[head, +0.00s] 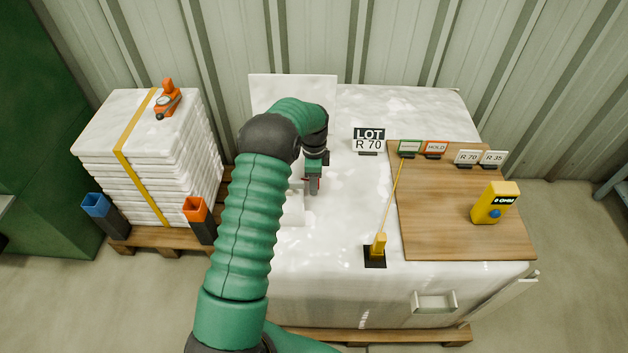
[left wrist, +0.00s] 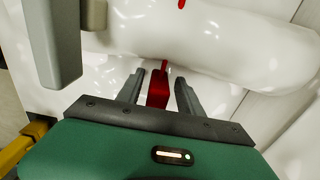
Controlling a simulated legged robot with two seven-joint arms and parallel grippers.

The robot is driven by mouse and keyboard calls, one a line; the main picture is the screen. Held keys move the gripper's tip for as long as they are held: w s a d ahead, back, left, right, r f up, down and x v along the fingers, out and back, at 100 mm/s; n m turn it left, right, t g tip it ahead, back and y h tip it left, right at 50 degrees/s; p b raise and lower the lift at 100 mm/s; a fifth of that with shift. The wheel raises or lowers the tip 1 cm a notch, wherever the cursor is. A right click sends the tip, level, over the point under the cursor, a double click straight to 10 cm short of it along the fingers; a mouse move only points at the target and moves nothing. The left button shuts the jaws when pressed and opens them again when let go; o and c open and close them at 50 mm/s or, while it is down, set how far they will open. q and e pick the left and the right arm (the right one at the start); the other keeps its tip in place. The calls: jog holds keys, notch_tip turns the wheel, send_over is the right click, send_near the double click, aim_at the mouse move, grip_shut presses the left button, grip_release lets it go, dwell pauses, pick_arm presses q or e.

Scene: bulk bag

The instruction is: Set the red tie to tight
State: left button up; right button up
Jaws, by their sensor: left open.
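The red tie (left wrist: 158,90) shows in the left wrist view as a red tab between the two fingers of my left gripper (left wrist: 161,77). The fingers stand apart on either side of it, and I cannot tell whether either touches it. A thin red strand runs up from the tab to a white bulging fold (left wrist: 215,45). In the head view my left gripper (head: 314,186) points down over the white bag (head: 350,205), with a little red showing beside it. My arm hides part of the bag there. My right gripper is not in view.
A wooden board (head: 440,215) on the bag's right holds a yellow meter (head: 495,203) and small signs. A yellow rod on a black base (head: 375,256) stands at its left edge. A LOT R 70 sign (head: 368,140) stands behind. Stacked white sacks (head: 190,160) are at left.

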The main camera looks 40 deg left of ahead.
pick_arm(q)
jog(key=shift+d+r, duration=0.1)
jog(key=shift+d, duration=0.1)
jog(key=c, duration=0.7)
grip_shut()
dwell(0.4)
